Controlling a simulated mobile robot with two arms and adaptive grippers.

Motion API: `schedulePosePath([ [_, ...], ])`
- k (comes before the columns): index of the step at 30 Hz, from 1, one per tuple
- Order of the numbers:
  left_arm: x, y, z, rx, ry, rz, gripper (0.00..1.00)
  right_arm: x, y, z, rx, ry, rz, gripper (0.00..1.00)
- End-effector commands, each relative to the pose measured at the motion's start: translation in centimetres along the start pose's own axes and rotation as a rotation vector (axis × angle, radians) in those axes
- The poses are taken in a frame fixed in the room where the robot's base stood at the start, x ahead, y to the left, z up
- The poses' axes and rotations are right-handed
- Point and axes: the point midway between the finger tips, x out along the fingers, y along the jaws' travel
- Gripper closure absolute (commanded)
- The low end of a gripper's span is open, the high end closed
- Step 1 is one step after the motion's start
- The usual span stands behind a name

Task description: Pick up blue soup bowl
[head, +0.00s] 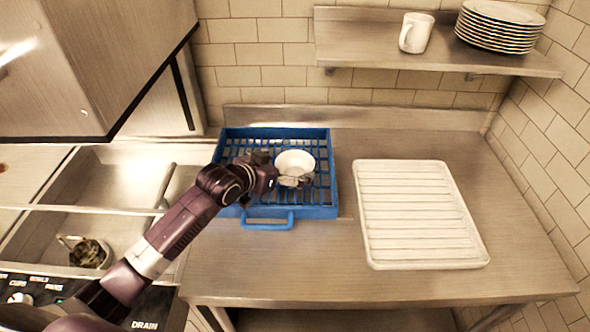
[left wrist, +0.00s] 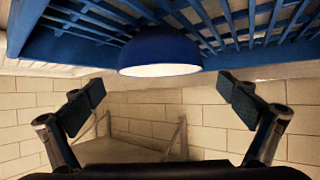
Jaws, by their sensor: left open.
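The blue soup bowl (head: 295,161) sits upright in the blue wire rack (head: 290,213); from above I see its white inside. In the left wrist view, which looks upside down, the bowl (left wrist: 160,52) shows its dark blue outside and pale rim. My left gripper (head: 283,170) is at the bowl's near left side, over the rack. In the left wrist view its two fingers (left wrist: 160,102) are spread wide, with nothing between them; the bowl lies ahead, apart from both pads. My right gripper is not in view.
A white ribbed drying tray (head: 420,215) lies right of the rack on the steel counter. A shelf above holds a white mug (head: 415,33) and a stack of plates (head: 500,25). A sink with a small container (head: 88,253) is at left. The counter's front is clear.

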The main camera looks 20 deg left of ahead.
Motion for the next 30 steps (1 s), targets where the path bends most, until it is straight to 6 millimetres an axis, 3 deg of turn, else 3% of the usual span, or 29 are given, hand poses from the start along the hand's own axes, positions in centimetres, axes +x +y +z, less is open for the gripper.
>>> schedulePosePath([
  [10,3.8,-0.1,0.2,-0.002,-0.001,-0.001,0.00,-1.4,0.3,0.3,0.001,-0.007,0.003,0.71],
  [21,4.4,-0.1,0.3,0.000,0.000,0.000,0.00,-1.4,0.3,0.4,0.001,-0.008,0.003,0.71],
  [30,4.4,-0.1,0.3,0.000,0.000,-0.001,0.33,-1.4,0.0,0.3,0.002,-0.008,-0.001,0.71],
])
